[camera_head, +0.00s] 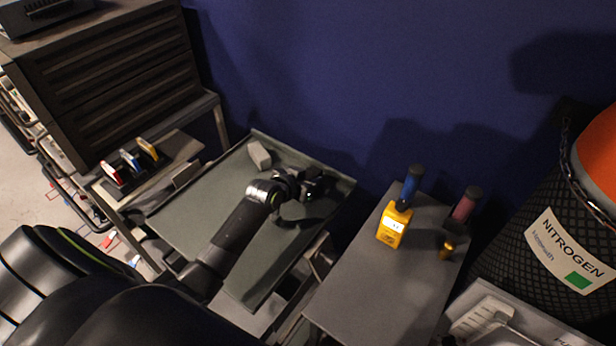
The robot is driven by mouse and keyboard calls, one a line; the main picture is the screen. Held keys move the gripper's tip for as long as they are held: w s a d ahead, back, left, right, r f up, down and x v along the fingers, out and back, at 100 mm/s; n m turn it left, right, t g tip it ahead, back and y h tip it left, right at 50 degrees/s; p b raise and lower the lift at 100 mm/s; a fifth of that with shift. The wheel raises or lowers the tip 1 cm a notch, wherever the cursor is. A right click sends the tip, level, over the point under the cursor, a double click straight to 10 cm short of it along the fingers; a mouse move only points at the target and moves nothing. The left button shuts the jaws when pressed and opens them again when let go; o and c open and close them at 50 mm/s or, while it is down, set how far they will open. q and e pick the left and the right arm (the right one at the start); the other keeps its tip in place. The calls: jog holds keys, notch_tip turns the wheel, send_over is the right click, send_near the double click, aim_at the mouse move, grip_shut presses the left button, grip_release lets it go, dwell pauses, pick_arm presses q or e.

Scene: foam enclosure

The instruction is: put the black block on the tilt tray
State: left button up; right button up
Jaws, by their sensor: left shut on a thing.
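The tilt tray (215,208) is the grey-green sloping tray with raised edges in the middle of the view. My left gripper (312,192) is over the upper right part of the tray. It is shut on a dark thing at its tip, which looks like the black block (317,187); the gripper and the block are both dark and hard to tell apart. A shadow lies on the tray just below the gripper. I cannot tell whether the block touches the tray. A light grey block (259,155) lies on the tray near its back edge. My right gripper is not in view.
A dark drawer cabinet (110,80) stands at left; a blue wall closes the back.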

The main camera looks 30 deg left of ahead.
pick_arm(q)
jog(key=shift+f, duration=0.15)
jog(key=o, duration=1)
jog(key=shift+r, duration=0.3)
jog(key=v, duration=1.2)
jog(key=shift+f, duration=0.2)
